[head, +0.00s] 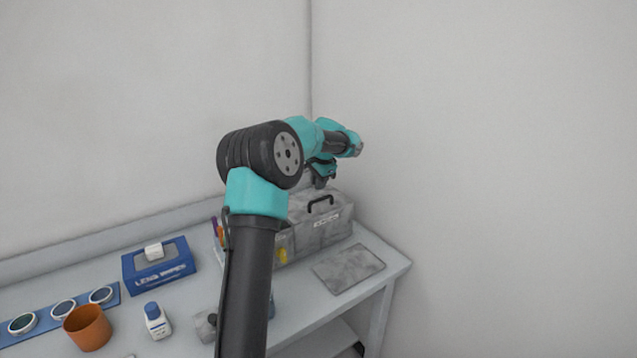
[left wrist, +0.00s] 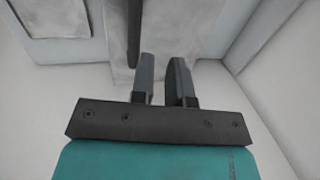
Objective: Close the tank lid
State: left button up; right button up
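A grey, mottled box-like tank (head: 318,236) stands at the back right of the bench, with a label on its front. A black handle (head: 320,205) sits on its top, which looks covered; I cannot tell whether the lid is fully down. My left gripper (head: 324,182) is above the tank's right end, apart from the handle. In the left wrist view, its fingers (left wrist: 166,80) are separated by a narrow gap with nothing between them. The dark handle (left wrist: 134,35) lies beyond the fingertips, slightly left of the gap. My right gripper is not in view.
A flat grey plate (head: 349,268) lies in front of the tank, near the bench's right edge. A blue lens-wipes box (head: 160,267), white bottle (head: 157,321), orange cup (head: 87,328) and blue rack (head: 43,320) stand left. Walls close off the back and right.

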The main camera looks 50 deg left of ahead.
pick_arm(q)
jog(key=o, duration=0.4)
jog(key=v, duration=1.7)
jog(key=shift+r, duration=0.2)
